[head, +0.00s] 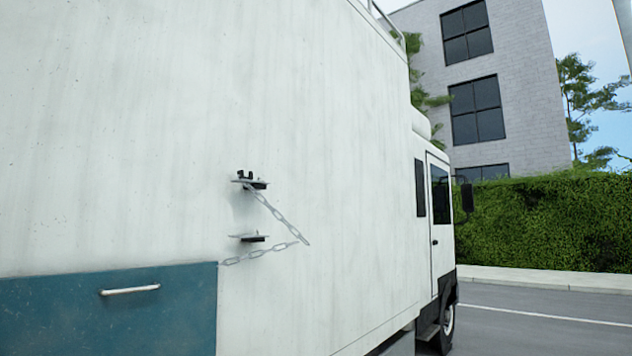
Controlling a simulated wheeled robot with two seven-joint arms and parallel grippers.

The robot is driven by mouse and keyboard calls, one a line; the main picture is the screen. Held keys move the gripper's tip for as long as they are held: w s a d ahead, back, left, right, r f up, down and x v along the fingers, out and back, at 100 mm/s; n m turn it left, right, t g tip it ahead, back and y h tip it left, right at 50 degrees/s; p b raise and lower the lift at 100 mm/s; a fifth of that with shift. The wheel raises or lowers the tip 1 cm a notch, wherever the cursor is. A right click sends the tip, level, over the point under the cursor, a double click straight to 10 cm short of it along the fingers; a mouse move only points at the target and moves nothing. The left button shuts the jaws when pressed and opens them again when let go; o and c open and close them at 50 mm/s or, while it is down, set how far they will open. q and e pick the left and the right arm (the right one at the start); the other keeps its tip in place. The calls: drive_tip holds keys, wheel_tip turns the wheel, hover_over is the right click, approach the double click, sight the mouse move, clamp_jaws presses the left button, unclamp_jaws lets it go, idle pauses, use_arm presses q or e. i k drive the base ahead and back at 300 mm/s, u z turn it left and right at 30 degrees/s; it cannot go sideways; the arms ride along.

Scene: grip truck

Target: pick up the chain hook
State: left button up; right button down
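A grey metal chain hangs on the side of the white truck (330,110). Its upper length (275,212) slants down to the right from an upper bracket (251,182). Its lower length (262,253) runs left from near the same low point toward the blue panel's top corner. A second, lower bracket (250,238) sits between the two lengths. I cannot make out a separate hook on the chain at this size. Neither of my grippers is in the head view.
A blue panel (180,315) with a white handle (130,290) is at the lower left. The truck's cab (436,225) is farther off to the right. Grey road (540,325) lies open at the right, before a kerb and a green hedge (550,225).

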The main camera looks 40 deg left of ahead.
sight(243, 174)
drive_tip(key=z, duration=0.25)
drive_tip(key=i, duration=1.1)
drive_tip(key=u, duration=0.45)
drive_tip(key=i, duration=0.75)
drive_tip(key=u, duration=1.3)
drive_tip(key=i, duration=0.35)
drive_tip(key=u, duration=0.3)
